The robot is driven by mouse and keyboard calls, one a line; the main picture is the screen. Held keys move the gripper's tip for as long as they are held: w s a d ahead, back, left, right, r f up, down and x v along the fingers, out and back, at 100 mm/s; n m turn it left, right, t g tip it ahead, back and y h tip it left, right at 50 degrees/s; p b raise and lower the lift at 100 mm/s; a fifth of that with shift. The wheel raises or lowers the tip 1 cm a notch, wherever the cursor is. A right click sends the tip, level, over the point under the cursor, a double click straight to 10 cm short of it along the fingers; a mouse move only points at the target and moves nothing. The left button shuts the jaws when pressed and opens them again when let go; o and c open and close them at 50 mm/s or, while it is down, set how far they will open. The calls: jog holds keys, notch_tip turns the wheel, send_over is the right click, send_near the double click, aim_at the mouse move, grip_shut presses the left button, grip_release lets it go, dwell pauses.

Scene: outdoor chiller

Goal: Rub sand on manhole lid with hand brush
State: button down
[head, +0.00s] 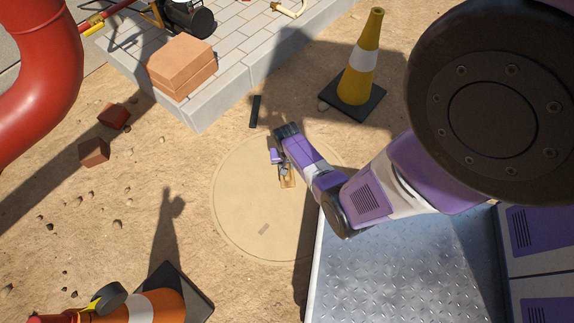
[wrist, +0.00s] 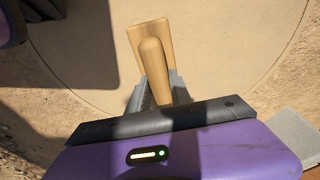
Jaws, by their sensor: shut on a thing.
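The manhole lid (head: 238,212) is a round, sand-coloured disc flush with the ground, in the middle of the head view. It looks coated in sand and also fills much of the wrist view (wrist: 235,50). My gripper (head: 284,169) is over its upper right part. The gripper is shut on the wooden hand brush (head: 288,182). In the wrist view the grey fingers (wrist: 160,92) close around its rounded handle, with the flat wooden block (wrist: 147,32) beyond. The bristles are hidden, and I cannot tell whether they touch the lid.
A yellow cone (head: 359,80) stands at upper right and an orange cone (head: 155,305) at lower left. Bricks (head: 181,66) are stacked on a raised paved slab (head: 240,50). A red pipe (head: 45,70) is at left.

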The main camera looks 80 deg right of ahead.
jog(key=shift+r+p, duration=1.7)
jog(key=shift+r, duration=0.35)
jog(key=shift+r, duration=0.1)
